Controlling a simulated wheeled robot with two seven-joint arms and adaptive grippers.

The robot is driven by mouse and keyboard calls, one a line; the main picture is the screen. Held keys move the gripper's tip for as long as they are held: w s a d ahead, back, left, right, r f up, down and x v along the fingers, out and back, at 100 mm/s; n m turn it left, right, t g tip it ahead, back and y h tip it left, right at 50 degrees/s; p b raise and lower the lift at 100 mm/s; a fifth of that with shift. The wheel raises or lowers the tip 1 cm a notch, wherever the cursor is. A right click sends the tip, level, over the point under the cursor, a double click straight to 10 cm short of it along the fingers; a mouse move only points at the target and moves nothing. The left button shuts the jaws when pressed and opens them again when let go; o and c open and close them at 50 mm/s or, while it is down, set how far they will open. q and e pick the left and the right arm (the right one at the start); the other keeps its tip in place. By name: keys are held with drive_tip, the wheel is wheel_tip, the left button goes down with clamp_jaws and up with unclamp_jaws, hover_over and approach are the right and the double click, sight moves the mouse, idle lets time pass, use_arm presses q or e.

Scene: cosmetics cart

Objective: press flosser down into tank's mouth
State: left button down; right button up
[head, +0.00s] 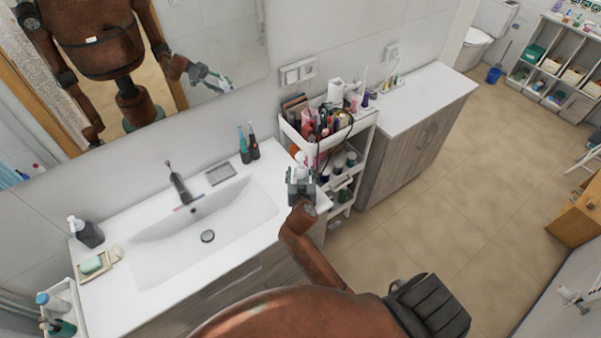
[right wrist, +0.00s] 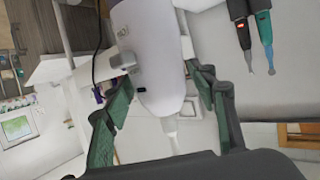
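The flosser (right wrist: 155,50) is a white rounded body with a thin white nozzle and a small dark button on its side. My left gripper is not directly in view.
A white cart (head: 318,142) full of cosmetics stands close beyond the right gripper. Two electric toothbrushes (head: 248,143) stand at the back of the counter, left of it. The sink basin (head: 215,225) is to the left. A grey cabinet (head: 420,135) stands farther right.

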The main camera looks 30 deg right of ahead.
drive_tip(key=shift+o, duration=0.8)
drive_tip(key=shift+s+a, duration=0.1)
drive_tip(key=shift+s, duration=0.05)
drive_tip(key=v, duration=0.7)
drive_tip(key=shift+r, duration=0.1)
